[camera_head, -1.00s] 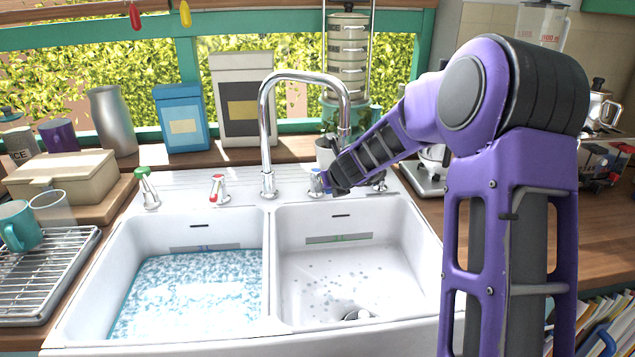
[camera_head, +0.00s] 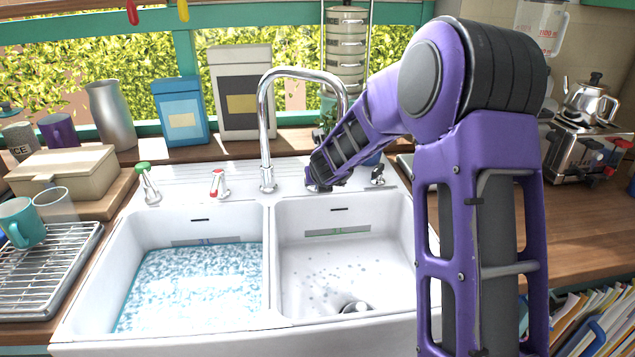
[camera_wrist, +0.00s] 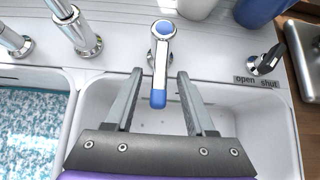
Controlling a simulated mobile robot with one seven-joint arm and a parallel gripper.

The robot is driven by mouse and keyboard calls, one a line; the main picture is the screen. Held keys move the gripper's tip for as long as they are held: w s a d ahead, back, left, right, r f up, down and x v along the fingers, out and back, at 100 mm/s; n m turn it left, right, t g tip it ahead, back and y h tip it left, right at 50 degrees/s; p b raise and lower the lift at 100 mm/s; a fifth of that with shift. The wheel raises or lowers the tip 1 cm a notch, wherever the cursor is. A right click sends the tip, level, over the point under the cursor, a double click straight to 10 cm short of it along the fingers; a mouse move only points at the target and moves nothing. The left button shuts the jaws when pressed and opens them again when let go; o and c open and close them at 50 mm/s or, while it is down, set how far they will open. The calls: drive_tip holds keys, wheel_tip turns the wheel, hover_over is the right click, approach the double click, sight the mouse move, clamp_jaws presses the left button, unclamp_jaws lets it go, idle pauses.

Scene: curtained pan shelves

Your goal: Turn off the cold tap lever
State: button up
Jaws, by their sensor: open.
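The cold tap lever (camera_wrist: 161,62) is chrome with a blue cap and a blue tip. In the wrist view it points toward the camera, between the two fingers of my gripper (camera_wrist: 160,74). The gripper is open, with one finger on each side of the lever and a visible gap on both sides. In the head view my gripper (camera_head: 318,178) is at the back rim of the right basin. There it hides most of the cold tap.
A tall chrome spout (camera_head: 264,130) stands just left of my gripper. A red-marked tap (camera_head: 219,184) and a green-marked tap (camera_head: 147,182) are farther left. A small dark lever (camera_wrist: 266,62) beside an "open shut" label is on the right. The left basin (camera_head: 90,285) holds foamy water.

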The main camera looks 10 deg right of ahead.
drive_tip(key=shift+v, duration=0.8)
drive_tip(key=shift+v, duration=3)
